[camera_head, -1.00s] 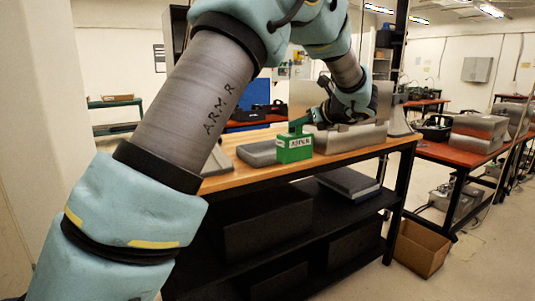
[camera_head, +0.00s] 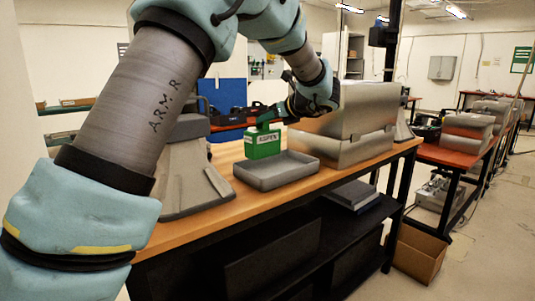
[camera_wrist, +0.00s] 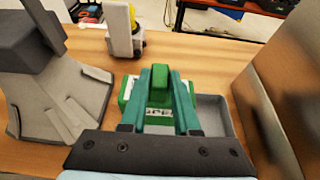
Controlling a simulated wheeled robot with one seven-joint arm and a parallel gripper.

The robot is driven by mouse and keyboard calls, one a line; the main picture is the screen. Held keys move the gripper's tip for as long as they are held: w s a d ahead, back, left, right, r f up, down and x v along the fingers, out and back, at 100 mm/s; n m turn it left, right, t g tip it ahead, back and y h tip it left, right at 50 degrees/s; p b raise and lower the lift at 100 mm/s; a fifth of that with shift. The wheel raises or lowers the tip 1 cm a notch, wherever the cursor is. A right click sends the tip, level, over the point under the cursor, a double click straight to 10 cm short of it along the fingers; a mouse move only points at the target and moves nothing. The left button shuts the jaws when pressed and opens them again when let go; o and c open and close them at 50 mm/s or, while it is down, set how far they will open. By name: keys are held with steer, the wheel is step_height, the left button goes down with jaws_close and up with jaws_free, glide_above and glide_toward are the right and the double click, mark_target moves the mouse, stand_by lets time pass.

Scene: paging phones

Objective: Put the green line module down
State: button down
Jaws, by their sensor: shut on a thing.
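The green line module (camera_head: 263,143) is a small green block with a white label that seems to read ASPEN. My gripper (camera_head: 268,122) is shut on its top part. In the wrist view, the module (camera_wrist: 159,74) is between the fingers, and its label is partly covered by them. In the head view the module is upright behind a shallow grey tray (camera_head: 276,181). In the wrist view the tray (camera_wrist: 213,115) shows to the right of the fingers. I cannot tell whether the module touches the bench top (camera_head: 212,208).
A grey sloped stand (camera_head: 182,172) is on the bench at left. A large grey metal case (camera_head: 345,121) is close at right. A pale device with a yellow part (camera_wrist: 122,38) stands beyond the module in the wrist view. Some bench is bare between stand and tray.

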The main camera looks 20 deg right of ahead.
mark_target(268, 142)
step_height(268, 142, down, 7)
steer(key=shift+f+p, duration=0.15)
steer(key=shift+p, duration=0.45)
steer(key=c, duration=0.6)
jaws_free()
steer(key=shift+c, duration=0.2)
steer(key=shift+s, duration=0.1)
steer(key=b+v, duration=0.2)
steer(key=v, duration=1)
steer(key=shift+b, duration=0.35)
steer(key=shift+f, duration=0.1)
